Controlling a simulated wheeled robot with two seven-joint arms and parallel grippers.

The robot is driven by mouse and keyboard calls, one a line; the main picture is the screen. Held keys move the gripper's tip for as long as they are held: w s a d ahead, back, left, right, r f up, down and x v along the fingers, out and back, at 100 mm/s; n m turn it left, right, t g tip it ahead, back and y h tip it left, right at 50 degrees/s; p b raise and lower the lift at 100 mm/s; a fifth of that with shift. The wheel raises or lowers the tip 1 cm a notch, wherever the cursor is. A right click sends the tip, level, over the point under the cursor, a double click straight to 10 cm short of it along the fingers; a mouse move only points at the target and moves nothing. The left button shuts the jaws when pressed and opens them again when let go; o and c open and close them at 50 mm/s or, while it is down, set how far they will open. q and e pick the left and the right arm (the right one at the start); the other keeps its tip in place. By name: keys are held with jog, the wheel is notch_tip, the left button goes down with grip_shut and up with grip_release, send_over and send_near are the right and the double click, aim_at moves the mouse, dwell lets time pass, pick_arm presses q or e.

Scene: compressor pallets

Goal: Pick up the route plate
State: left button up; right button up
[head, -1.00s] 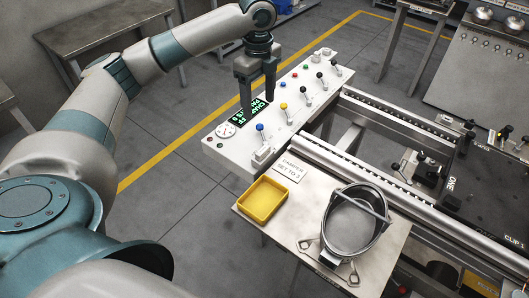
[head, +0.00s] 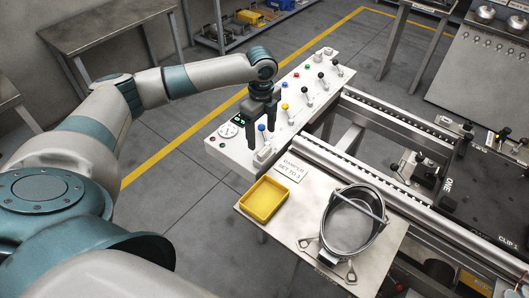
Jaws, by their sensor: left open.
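A small white plate lettered "DAMPER SET TO 2" (head: 291,172) lies flat on the light side table (head: 285,225), at its back edge beside the control panel. It is the only loose lettered plate I make out; I cannot tell for certain that it is the route plate. My left gripper (head: 262,141) points down over the near end of the control panel, behind and left of the plate. Its two fingers are apart with nothing between them. They hide part of the panel's display and stand close to the blue-knobbed lever. My right gripper is out of view.
A yellow tray (head: 264,201) and a metal pot with a bar handle (head: 352,222) stand on the side table. The white control panel (head: 237,150) carries several upright levers. A roller conveyor (head: 370,185) runs to the right, with a dark pallet (head: 480,195) beyond.

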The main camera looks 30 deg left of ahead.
aim_at(265, 156)
pick_arm(q)
jog(key=shift+f, duration=0.4)
jog(key=shift+s+d+f+p, duration=0.1)
jog(key=shift+d+f+p, duration=0.05)
jog(key=shift+f+p, duration=0.45)
notch_tip(265, 156, down, 3)
jog(key=shift+s+d+f+p, duration=0.1)
jog(key=shift+p, duration=0.55)
jog(key=shift+f, duration=0.4)
jog(key=c, duration=1.1)
